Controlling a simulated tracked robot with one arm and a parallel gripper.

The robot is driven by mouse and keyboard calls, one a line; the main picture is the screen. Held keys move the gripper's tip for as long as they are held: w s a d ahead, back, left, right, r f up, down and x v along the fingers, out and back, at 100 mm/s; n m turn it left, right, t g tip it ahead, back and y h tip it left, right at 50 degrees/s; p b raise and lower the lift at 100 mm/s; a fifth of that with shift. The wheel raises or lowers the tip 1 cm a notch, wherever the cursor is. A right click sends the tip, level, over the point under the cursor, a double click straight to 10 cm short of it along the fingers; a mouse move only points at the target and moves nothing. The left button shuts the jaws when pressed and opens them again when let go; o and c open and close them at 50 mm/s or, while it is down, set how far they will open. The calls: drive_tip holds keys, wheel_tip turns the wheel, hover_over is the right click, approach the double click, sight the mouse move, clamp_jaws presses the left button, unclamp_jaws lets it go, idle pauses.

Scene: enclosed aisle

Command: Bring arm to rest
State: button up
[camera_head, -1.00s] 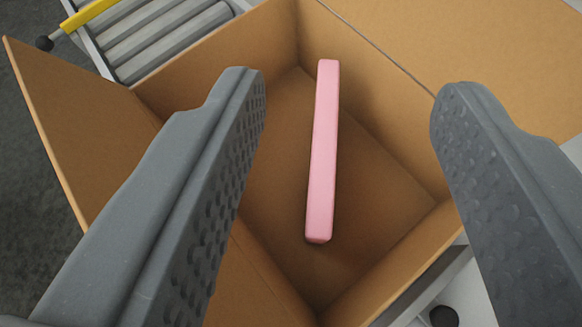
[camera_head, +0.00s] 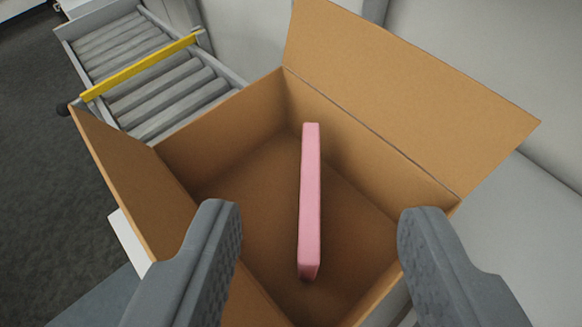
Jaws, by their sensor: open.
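My gripper (camera_head: 319,212) is open and empty, its two grey textured fingers wide apart at the lower left and lower right of the view. It is over the near side of an open cardboard box (camera_head: 225,130). A long pink bar (camera_head: 310,200) lies inside the box, seen between the fingers and apart from both. The fingers hide parts of the box's near side.
A roller conveyor (camera_head: 150,75) with a yellow bar (camera_head: 138,68) across it runs behind the box to the upper left. The box flaps (camera_head: 410,85) stand spread outward. A pale wall is at the right and back. Dark floor (camera_head: 40,150) is open at the left.

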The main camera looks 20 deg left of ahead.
drive_tip(key=s+a+r+m+t+h+b, duration=0.1)
drive_tip(key=s+r+b, duration=0.1)
drive_tip(key=s+r, duration=1)
drive_tip(key=s+r+t+h+b, duration=0.1)
drive_tip(key=s+r+t+b, duration=0.1)
drive_tip(key=s+r, duration=1)
wheel_tip(320, 180, up, 6)
drive_tip(key=shift+s+a+f+m, duration=0.1)
drive_tip(key=shift+s+a+m, duration=0.1)
drive_tip(key=shift+a+m, duration=0.2)
